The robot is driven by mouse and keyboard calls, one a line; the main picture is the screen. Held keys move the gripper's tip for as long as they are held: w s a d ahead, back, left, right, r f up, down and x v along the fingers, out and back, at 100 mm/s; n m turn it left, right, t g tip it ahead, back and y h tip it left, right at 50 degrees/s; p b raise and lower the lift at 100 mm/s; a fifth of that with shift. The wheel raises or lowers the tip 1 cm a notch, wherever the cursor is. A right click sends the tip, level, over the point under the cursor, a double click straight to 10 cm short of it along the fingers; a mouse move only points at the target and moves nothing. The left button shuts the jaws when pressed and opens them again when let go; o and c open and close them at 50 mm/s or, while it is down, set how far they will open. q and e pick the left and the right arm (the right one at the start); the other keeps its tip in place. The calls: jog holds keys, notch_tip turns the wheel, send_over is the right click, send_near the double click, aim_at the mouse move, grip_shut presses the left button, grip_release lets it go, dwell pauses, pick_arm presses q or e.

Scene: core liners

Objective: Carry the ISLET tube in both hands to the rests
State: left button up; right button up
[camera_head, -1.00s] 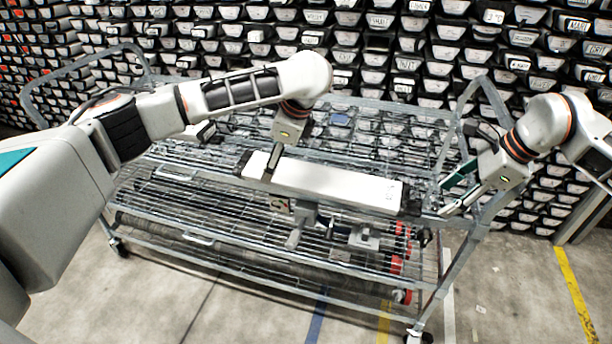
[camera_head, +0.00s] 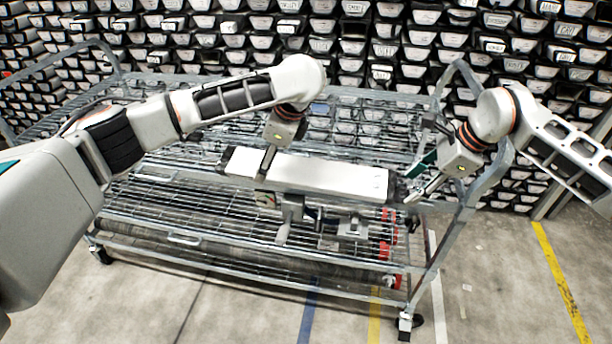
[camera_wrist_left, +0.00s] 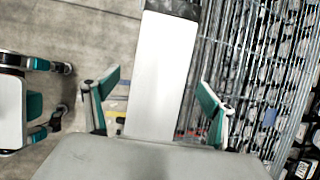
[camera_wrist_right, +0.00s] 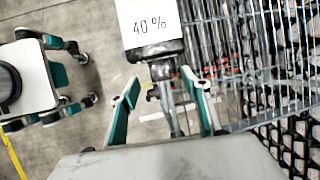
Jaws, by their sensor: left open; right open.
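A long white tube (camera_head: 330,178) with dark end caps lies lengthwise over the near side of the wire cart's top. Its printed name is not readable in the head view; the right wrist view shows "40 %" on its white face (camera_wrist_right: 150,22). My left gripper (camera_head: 266,162) is open over the tube's left part; in the left wrist view its fingers (camera_wrist_left: 155,100) stand apart on either side of the tube. My right gripper (camera_head: 418,190) is open beside the tube's right end; in the right wrist view the dark end cap (camera_wrist_right: 155,50) lies just beyond its fingertips. I cannot make out the rests.
The wire cart (camera_head: 180,225) has several shelves and raised end handles. Metal fittings and red-ended parts (camera_head: 386,235) sit beneath the tube. Stacked labelled core trays (camera_head: 400,50) fill the wall behind. The concrete floor (camera_head: 480,290) in front is clear, with painted lines.

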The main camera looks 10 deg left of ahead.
aim_at(401, 193)
pick_arm(q)
jog(key=shift+x, duration=2)
pick_arm(e)
jog(key=shift+x, duration=2)
pick_arm(q)
jog(key=c, duration=1.1)
pick_arm(e)
jog(key=c, duration=1.1)
pick_arm(q)
jog(key=c, duration=1.1)
pick_arm(e)
grip_shut()
pick_arm(q)
jog(key=shift+w+r, duration=0.1)
jog(key=shift+r, duration=0.1)
pick_arm(e)
jog(key=shift+w+r, duration=0.1)
jog(key=shift+r, duration=0.2)
